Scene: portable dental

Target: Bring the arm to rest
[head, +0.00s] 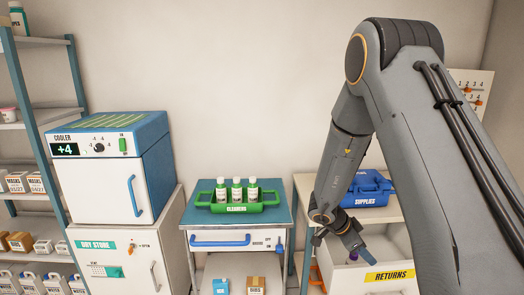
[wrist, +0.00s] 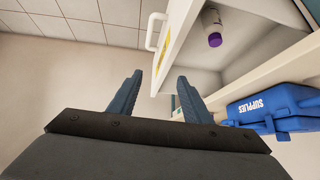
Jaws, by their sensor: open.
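My arm reaches down from the upper right in the head view, bent at the elbow. My gripper (head: 340,243) hangs over the open white returns drawer (head: 385,287) at the lower right. In the wrist view my gripper (wrist: 159,77) has its two blue-grey fingers spread with nothing between them. A white bottle with a purple cap (wrist: 214,38) lies in the drawer, apart from the fingers. In the head view it is mostly hidden; a bit of purple shows below the gripper.
A blue supplies case (head: 368,190) sits above the drawer, close to my forearm. A green cleaners tray (head: 237,205) with three bottles stands on the cart (head: 236,240) to the left. A cooler (head: 112,160) and shelves (head: 45,100) stand farther left.

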